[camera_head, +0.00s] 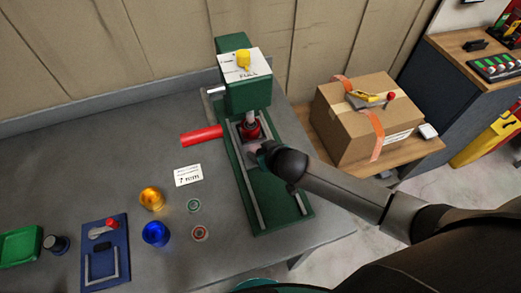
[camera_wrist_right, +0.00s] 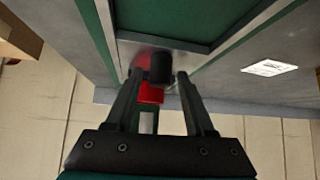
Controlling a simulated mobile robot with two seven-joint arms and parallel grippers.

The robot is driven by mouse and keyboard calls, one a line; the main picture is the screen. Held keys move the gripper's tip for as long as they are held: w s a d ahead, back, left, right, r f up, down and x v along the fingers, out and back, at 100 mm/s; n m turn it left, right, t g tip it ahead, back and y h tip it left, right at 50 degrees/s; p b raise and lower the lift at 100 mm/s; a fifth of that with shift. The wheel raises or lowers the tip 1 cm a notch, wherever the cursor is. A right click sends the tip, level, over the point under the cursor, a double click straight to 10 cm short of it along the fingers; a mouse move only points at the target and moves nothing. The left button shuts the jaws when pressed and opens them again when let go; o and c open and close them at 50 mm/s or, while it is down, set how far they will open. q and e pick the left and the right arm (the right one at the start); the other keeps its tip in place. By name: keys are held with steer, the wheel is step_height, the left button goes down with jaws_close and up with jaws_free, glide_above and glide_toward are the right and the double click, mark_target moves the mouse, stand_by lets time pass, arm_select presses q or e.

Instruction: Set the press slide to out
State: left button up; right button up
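The green press (camera_head: 245,90) stands at the back of the grey table, with a green base and two pale rails running toward the front. Its slide (camera_head: 240,143) sits at the back end of the rails, under the press head, with a red round part (camera_head: 250,130) on it. My right gripper (camera_head: 262,152) is at the slide's front edge. In the right wrist view its fingers (camera_wrist_right: 160,75) stand apart on either side of a dark knob (camera_wrist_right: 160,66), with small gaps showing. Contact cannot be told. My left gripper is out of view.
A red cylinder (camera_head: 201,135) lies left of the press. A card (camera_head: 188,175), a yellow cup (camera_head: 151,198), a blue cup (camera_head: 156,233) and a blue tray (camera_head: 92,262) are further left. A cardboard box (camera_head: 345,125) stands right. The front rails are bare.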

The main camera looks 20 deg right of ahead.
jaws_close()
stand_by(1.2)
